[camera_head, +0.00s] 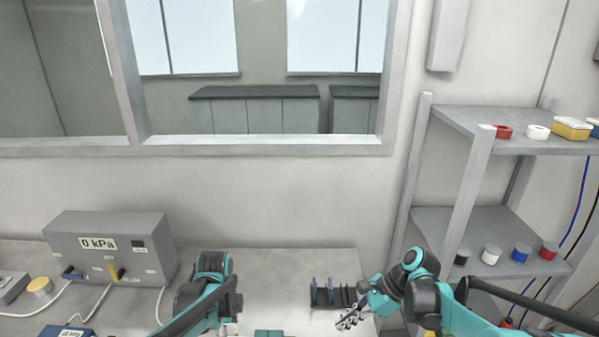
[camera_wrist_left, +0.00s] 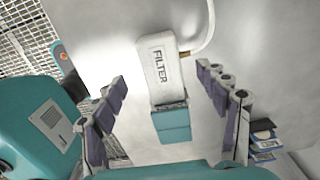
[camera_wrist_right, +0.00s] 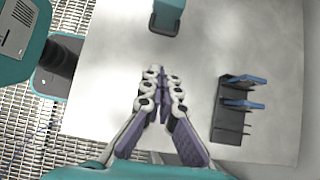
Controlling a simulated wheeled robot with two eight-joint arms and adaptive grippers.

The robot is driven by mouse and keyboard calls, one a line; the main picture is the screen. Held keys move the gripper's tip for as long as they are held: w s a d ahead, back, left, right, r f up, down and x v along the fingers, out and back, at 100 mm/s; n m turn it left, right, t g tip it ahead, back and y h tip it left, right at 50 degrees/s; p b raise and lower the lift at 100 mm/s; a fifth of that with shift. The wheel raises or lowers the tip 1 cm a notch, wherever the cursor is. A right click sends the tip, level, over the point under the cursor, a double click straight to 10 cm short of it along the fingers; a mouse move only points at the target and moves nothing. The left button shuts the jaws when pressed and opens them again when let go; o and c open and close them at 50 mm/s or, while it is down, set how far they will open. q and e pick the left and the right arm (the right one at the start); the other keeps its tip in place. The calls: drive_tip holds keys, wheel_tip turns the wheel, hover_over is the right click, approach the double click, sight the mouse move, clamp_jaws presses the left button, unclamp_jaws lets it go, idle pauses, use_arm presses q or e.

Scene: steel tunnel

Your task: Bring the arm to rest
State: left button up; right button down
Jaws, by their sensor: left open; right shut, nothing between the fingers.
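My right gripper (camera_head: 350,319) is low at the front of the bench, just right of a dark slotted rack (camera_head: 345,297). In the right wrist view the right gripper (camera_wrist_right: 157,72) has its fingers together with nothing between them, above the bare bench top. My left gripper (camera_wrist_left: 162,75) is open in the left wrist view, its fingers on either side of a white box marked FILTER (camera_wrist_left: 160,70) with a teal end (camera_wrist_left: 171,125).
The slotted rack (camera_wrist_right: 230,125) holds blue plates. A grey gauge box (camera_head: 110,250) reading 0 kPa stands on the left of the bench with cables. A shelf unit (camera_head: 500,220) with coloured rolls stands at the right. The bench top (camera_head: 270,262) between them is largely clear.

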use_arm(q)
wheel_tip(320, 180, up, 4)
drive_tip(key=shift+f, duration=0.1)
drive_tip(key=s+r+n+t, duration=0.2)
drive_tip(key=s+n+t, duration=0.1)
drive_tip(key=s+n, duration=0.4)
drive_tip(key=s+r+n+t+b, duration=0.1)
drive_tip(key=s+r+n+t, duration=0.1)
drive_tip(key=s+n+t, duration=0.2)
drive_tip(key=s+n, duration=0.3)
drive_tip(key=n, duration=0.4)
drive_tip(key=shift+s+d, duration=0.25)
drive_tip(key=shift+s, duration=0.1)
use_arm(e)
drive_tip(key=s+d+r+n+t+h, duration=0.1)
drive_tip(key=s+d+n+t+h, duration=0.2)
drive_tip(key=s+n, duration=0.4)
drive_tip(key=s+d+r+n+t+h, duration=0.2)
drive_tip(key=s+d+n+t+h, duration=0.1)
drive_tip(key=s+n, duration=0.5)
drive_tip(key=n+t+h, duration=0.1)
drive_tip(key=n, duration=0.1)
drive_tip(key=shift+n+h, duration=0.4)
drive_tip(key=shift+d, duration=0.1)
